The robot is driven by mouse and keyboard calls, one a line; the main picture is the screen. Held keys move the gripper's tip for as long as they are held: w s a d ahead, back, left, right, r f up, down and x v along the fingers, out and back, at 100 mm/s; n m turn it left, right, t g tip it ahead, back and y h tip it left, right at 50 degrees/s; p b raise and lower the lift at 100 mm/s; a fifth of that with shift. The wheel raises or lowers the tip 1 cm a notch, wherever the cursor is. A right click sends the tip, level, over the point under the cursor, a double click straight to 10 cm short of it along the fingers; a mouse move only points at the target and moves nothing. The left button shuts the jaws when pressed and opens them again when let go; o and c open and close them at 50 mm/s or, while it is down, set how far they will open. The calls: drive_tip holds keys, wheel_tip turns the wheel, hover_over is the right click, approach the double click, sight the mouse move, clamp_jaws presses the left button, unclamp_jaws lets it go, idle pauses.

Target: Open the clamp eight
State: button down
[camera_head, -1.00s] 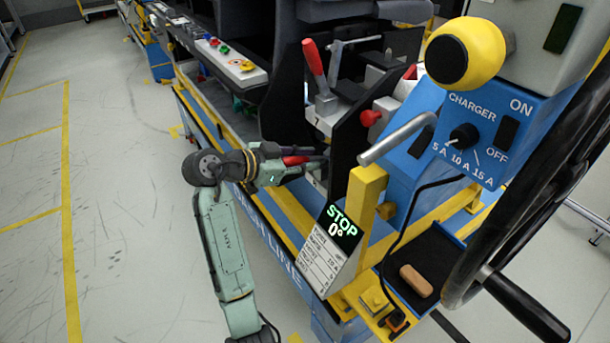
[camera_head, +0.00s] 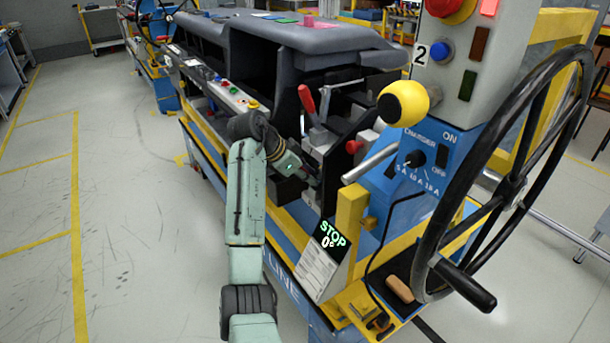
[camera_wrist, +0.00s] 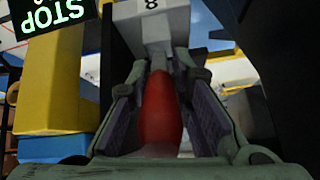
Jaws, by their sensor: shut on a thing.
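Clamp eight shows in the wrist view as a pale grey block marked 8 (camera_wrist: 150,22), with a red handle (camera_wrist: 160,112) extending from it toward the camera. My gripper (camera_wrist: 157,82) is shut on the red handle, with one finger along each side. In the head view my gripper (camera_head: 312,180) is low at the dashboard module's near end, below another clamp with an upright red lever (camera_head: 307,99). There the gripped handle is hidden by my arm and the black side plate.
A yellow post with a STOP display (camera_head: 331,236) stands right of my gripper. A metal bar (camera_head: 370,163), a yellow ball knob (camera_head: 404,103) and a large black handwheel (camera_head: 433,235) are further right. The floor at left is clear.

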drive_tip(key=shift+w+r+y+p, duration=0.15)
drive_tip(key=shift+y+p, duration=0.15)
idle(0.4)
drive_tip(key=c, duration=1.4)
unclamp_jaws()
drive_tip(key=shift+d, duration=0.1)
drive_tip(key=shift+c, duration=0.2)
drive_tip(key=v, duration=1.2)
drive_tip(key=shift+w, duration=0.2)
